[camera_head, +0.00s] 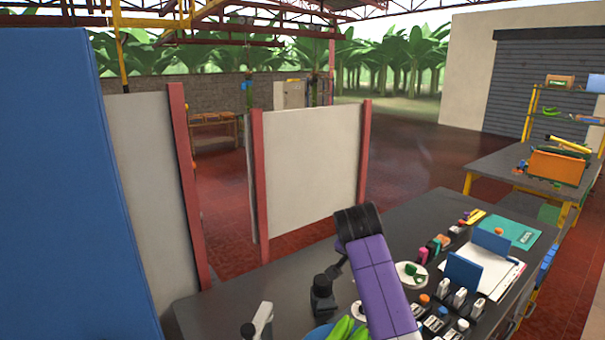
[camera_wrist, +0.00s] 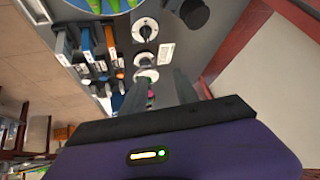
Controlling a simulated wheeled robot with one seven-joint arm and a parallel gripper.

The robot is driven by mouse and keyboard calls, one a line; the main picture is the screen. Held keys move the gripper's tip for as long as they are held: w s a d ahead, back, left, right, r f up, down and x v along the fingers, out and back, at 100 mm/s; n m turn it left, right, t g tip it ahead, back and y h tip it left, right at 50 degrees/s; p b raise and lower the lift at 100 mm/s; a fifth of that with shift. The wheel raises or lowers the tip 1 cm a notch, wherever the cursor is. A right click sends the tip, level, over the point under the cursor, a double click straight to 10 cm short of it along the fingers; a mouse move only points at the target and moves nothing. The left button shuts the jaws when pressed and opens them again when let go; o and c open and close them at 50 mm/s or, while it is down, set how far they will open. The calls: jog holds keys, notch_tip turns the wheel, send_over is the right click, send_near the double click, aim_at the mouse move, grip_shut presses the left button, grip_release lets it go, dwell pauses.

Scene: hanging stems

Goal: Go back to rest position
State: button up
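My gripper (camera_wrist: 160,80) shows in the wrist view as two grey fingers beyond a purple body with a black edge. The fingers stand apart, with tabletop items visible in the gap, and nothing is held between them. In the head view my purple arm (camera_head: 383,285) rises over the dark worktable (camera_head: 300,305), its black end pointing up and away. The fingers cannot be made out in that view.
Blue panels, papers (camera_head: 487,268) and several small tools lie to the right. White partitions (camera_head: 312,165) stand behind the table.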

jog(key=s+f+n+t+y, duration=0.1)
jog(key=f+t, duration=0.1)
jog(key=s+a+f+n+t+y+b, duration=0.1)
jog(key=f+n+t, duration=0.1)
jog(key=s+a+f+n+t, duration=0.1)
jog(key=s+f+n+t, duration=0.1)
jog(key=shift+s+a+f+t+y+b, duration=0.1)
jog(key=shift+t+y+b, duration=0.2)
jog(key=shift+y+b, duration=0.1)
jog(key=s+d+f+n+b, duration=0.1)
jog(key=s+d+f+b, duration=0.1)
jog(key=s, duration=1.6)
jog(key=s+d+f+b, duration=0.3)
jog(key=s+f, duration=0.1)
jog(key=s, duration=1.5)
jog(key=s+d+f+n+t+b, duration=0.1)
jog(key=s+d+f+b, duration=0.1)
jog(key=s, duration=1.6)
jog(key=shift+s+d+f+n+b, duration=0.15)
jog(key=shift+s+f+n+b, duration=0.2)
jog(key=shift+f+b, duration=0.35)
